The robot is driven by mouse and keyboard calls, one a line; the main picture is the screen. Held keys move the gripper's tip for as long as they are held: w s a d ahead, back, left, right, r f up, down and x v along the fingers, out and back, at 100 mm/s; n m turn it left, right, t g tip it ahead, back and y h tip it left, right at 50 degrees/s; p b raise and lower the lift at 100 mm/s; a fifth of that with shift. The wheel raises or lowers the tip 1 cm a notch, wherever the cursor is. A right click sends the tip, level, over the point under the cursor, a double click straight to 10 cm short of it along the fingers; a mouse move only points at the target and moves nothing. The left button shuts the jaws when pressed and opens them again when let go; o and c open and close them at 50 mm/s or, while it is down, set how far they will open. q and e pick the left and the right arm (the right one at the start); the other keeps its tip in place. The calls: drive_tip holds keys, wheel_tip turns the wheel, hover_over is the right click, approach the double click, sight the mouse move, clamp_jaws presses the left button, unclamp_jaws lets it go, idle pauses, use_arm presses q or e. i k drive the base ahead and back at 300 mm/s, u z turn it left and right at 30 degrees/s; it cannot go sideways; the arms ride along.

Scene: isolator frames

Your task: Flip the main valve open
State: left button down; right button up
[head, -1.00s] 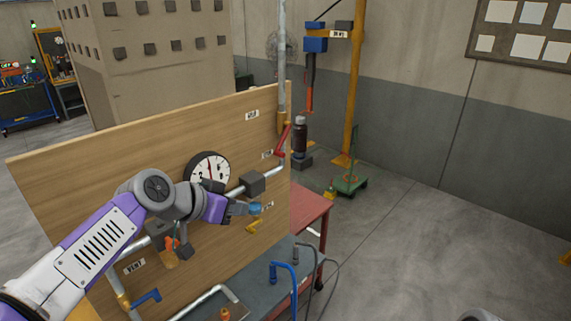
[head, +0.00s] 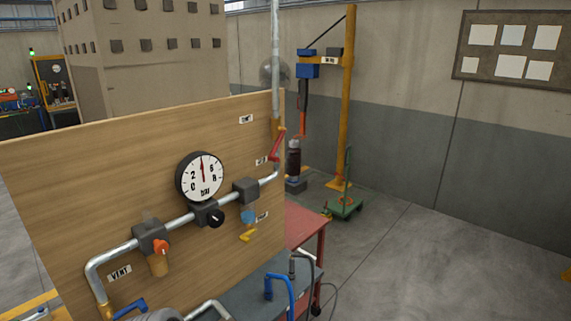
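A red lever (head: 277,145) sits on the vertical pipe (head: 275,60) at the right edge of the wooden panel (head: 100,165). It is tilted, with its upper end to the right and its lower end to the left. Its label is too small to read, so I cannot confirm that it is the main valve. A round gauge (head: 201,176) on the panel has its red needle pointing nearly straight up. Neither gripper shows in the head view, and nothing touches the red lever.
A red table (head: 305,225) stands behind. Floor at right is clear.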

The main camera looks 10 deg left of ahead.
sight(283, 130)
drive_tip(key=u, duration=0.05)
drive_tip(key=k, duration=0.5)
drive_tip(key=z, duration=0.8)
drive_tip(key=i, duration=1.05)
drive_tip(key=u, duration=0.45)
drive_tip(key=i, duration=0.7)
drive_tip(key=u, duration=0.55)
